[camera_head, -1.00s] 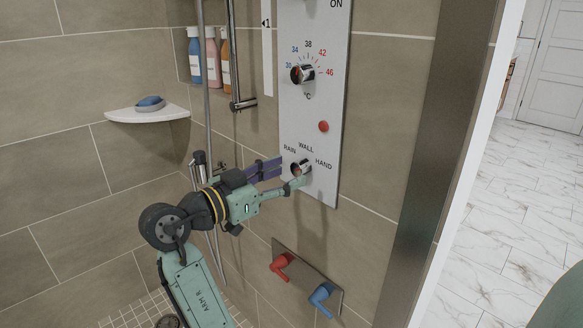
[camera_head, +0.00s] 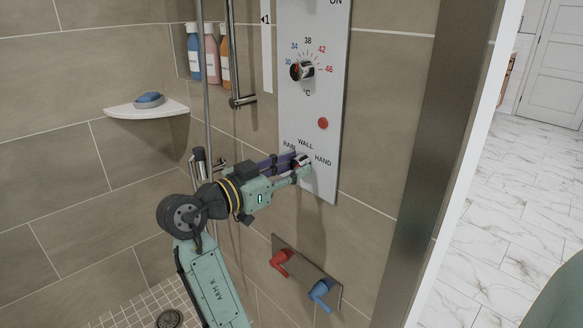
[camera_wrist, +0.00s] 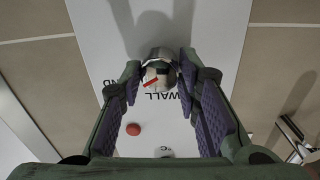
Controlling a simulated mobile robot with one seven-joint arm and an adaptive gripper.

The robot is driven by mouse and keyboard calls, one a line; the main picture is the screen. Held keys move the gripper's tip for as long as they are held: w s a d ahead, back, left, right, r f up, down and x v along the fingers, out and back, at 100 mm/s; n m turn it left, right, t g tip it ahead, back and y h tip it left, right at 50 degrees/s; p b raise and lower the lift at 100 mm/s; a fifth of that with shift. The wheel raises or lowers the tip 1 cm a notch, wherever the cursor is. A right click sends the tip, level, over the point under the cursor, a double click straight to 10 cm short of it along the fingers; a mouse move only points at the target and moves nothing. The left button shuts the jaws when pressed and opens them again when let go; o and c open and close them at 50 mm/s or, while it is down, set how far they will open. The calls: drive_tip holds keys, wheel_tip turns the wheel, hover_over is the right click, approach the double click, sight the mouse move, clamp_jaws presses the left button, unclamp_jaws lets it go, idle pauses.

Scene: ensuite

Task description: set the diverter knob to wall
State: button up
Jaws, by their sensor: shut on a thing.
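The diverter knob (camera_head: 299,162) is a small chrome knob low on the white shower panel (camera_head: 318,95), with RAIN, WALL and HAND printed around it. My gripper (camera_head: 301,166) reaches it from the left, with its fingers shut on the knob's two sides. In the wrist view the knob (camera_wrist: 158,66) sits between the purple-padded fingertips. Its red mark slants to the lower left, between the upside-down WALL label (camera_wrist: 167,96) and the HAND label (camera_wrist: 109,83). The fingers partly hide the knob in the head view.
A temperature knob (camera_head: 302,71) and a red button (camera_head: 323,123) are higher on the panel. Red (camera_head: 282,262) and blue (camera_head: 321,291) levers stick out below. A vertical shower pipe (camera_head: 204,90) stands left of the panel.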

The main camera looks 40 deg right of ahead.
drive_tip(key=c, duration=0.4)
drive_tip(key=shift+c, duration=0.2)
drive_tip(key=shift+n, duration=0.4)
drive_tip(key=n+p, duration=0.2)
drive_tip(key=n, duration=0.1)
drive_tip(key=n+p, duration=0.2)
drive_tip(key=n, duration=0.1)
drive_tip(key=shift+r+n, duration=0.1)
drive_tip(key=shift+n, duration=0.2)
drive_tip(key=n+p, duration=0.3)
drive_tip(key=n, duration=0.1)
drive_tip(key=shift+p, duration=0.3)
drive_tip(key=shift+n, duration=0.4)
drive_tip(key=o, duration=1.2)
drive_tip(key=shift+f, duration=0.2)
drive_tip(key=shift+c, duration=0.2)
